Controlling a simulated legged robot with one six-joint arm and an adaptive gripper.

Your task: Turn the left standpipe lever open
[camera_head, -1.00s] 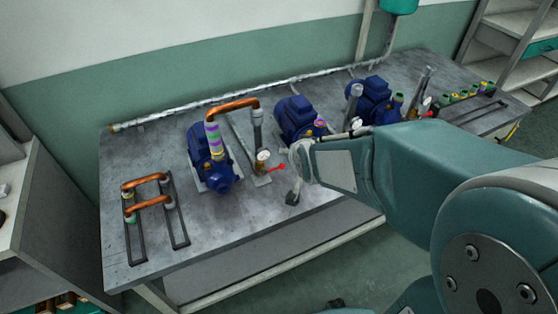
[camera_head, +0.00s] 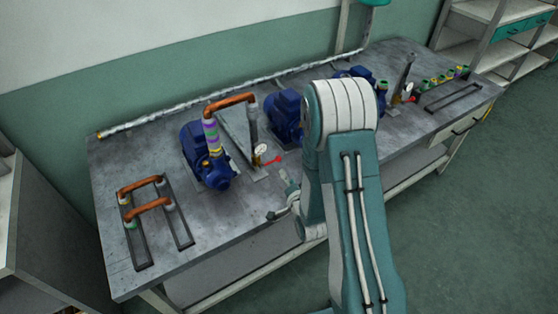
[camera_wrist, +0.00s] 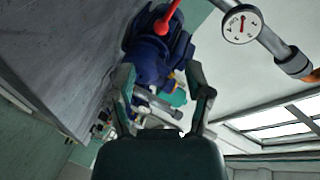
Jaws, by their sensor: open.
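The left standpipe (camera_head: 253,125) is a grey upright pipe joined at its top to a copper bend (camera_head: 231,102). It carries a round white gauge (camera_head: 260,149) and a red lever (camera_head: 272,160) that sticks out to the right. My gripper (camera_head: 281,197) is in front of the lever, near the bench's front edge, apart from it. In the wrist view my gripper (camera_wrist: 159,69) has its two fingers spread with nothing held. The red lever (camera_wrist: 166,17) is beyond the fingertips at the top, and the gauge (camera_wrist: 241,24) is at upper right.
A blue pump (camera_head: 205,158) stands left of the standpipe, and another blue pump (camera_head: 284,112) stands behind, to its right. Two copper bends sit on a rack (camera_head: 137,240) at the bench's left end. My arm hides part of the bench's middle and right.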

